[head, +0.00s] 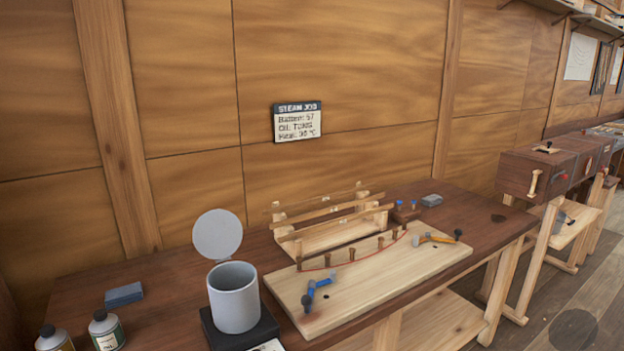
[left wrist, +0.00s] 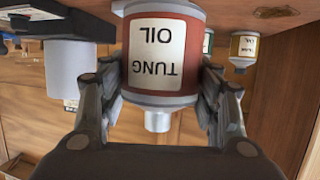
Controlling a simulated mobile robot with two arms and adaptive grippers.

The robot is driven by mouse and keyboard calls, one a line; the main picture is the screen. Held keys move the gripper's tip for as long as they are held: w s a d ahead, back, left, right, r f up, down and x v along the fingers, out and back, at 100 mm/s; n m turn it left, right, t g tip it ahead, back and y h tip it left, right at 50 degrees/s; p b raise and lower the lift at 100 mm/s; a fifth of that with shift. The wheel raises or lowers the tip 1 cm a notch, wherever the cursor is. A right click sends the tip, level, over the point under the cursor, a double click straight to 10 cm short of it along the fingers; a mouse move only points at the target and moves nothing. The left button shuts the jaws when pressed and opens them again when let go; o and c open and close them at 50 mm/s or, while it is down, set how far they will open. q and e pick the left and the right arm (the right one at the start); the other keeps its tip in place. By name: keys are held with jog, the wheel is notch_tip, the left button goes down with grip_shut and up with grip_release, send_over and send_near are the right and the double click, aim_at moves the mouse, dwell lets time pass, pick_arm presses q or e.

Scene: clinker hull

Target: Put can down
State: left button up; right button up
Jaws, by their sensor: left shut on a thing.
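My left gripper (left wrist: 160,108) is shut on a can with a red-brown body and a white "TUNG OIL" label (left wrist: 156,52). The left wrist view is upside down, so the can is upright with its silver neck pointing up. Its base is close to the wooden bench top (left wrist: 275,12); I cannot tell if it touches. The held can and both grippers are out of the head view. The bench top (head: 160,318) shows there too.
Two other cans, one green-labelled (head: 106,332) and one yellow-labelled (head: 55,340), stand at the bench's near left. A grey open-lidded pot (head: 234,300) stands on a dark base. A blue-grey block (head: 124,294) lies behind the cans. A pale board with clamps (head: 365,284) fills the middle.

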pick_arm(q)
jog(key=shift+w+f+m+h, duration=0.4)
jog(key=shift+w+f+h, duration=0.1)
jog(key=shift+w+f, duration=0.4)
jog(key=shift+s+d+m+h, duration=0.1)
jog(key=shift+d+m+h, duration=0.6)
jog(key=shift+d+h, duration=0.15)
jog(key=s+d+r+m+g+h, duration=0.4)
jog(key=d+r+m+g+h, duration=0.1)
jog(key=d+r+m+h, duration=0.5)
jog(key=d+m+h, duration=0.2)
jog(key=h, duration=0.1)
jog(key=shift+r, duration=0.15)
